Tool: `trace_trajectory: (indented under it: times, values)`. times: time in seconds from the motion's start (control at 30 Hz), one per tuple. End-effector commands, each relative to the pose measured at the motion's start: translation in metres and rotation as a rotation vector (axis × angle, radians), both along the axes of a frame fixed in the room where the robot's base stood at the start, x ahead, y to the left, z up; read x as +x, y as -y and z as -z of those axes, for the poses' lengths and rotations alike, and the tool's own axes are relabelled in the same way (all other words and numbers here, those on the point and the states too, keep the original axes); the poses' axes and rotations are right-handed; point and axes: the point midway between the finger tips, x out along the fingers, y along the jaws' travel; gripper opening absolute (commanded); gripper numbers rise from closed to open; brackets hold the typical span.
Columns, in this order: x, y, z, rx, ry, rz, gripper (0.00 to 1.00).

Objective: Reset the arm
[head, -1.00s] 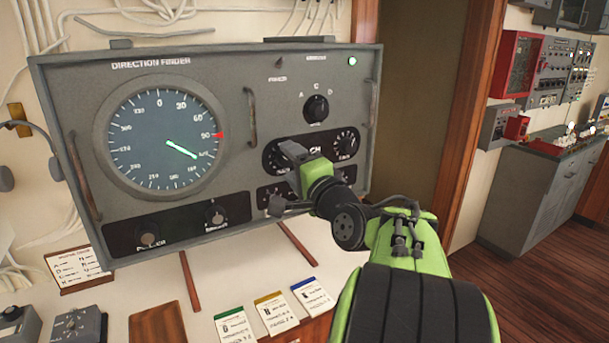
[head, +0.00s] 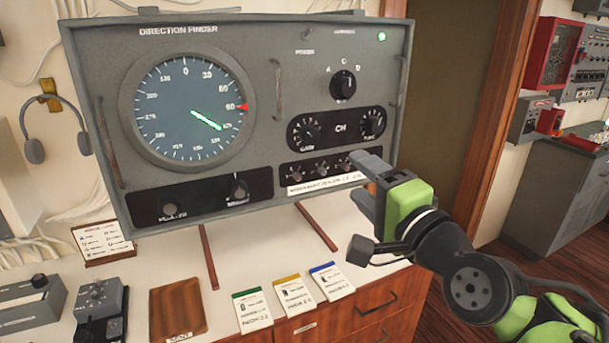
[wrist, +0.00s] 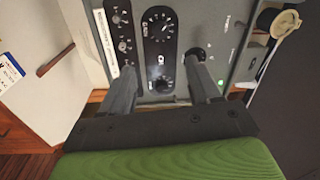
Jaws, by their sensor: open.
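My gripper (head: 364,182) is open and empty in front of the lower right part of the grey direction finder panel (head: 268,110). In the wrist view my gripper (wrist: 160,85) shows two grey fingers spread apart, pointing toward the panel's knobs, with nothing between them. The CH knob strip (head: 340,129) lies above and left of the gripper in the head view. The row of small knobs (head: 320,168) is just left of the gripper, its right end close behind a finger. Whether a finger touches the panel cannot be told.
Three cards with green, yellow and blue tops (head: 294,295) lie on the white counter (head: 225,270) below the panel. A brown pad (head: 178,308) and a grey switch box (head: 100,300) sit left. A headset (head: 55,130) hangs on the wall. A doorway (head: 445,110) opens at right.

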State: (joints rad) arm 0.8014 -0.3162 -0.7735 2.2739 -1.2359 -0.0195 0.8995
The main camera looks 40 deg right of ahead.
Motion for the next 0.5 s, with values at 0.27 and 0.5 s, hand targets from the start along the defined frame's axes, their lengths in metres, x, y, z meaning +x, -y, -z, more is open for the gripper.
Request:
trace_trajectory:
  times: [0.27,0.5]
  values:
    - [0.003,-0.003,0.001,-0.005,-0.010,-0.008,0.62]
    - [0.053,-0.117,0.086,-0.333,-0.471,-0.369,0.62]
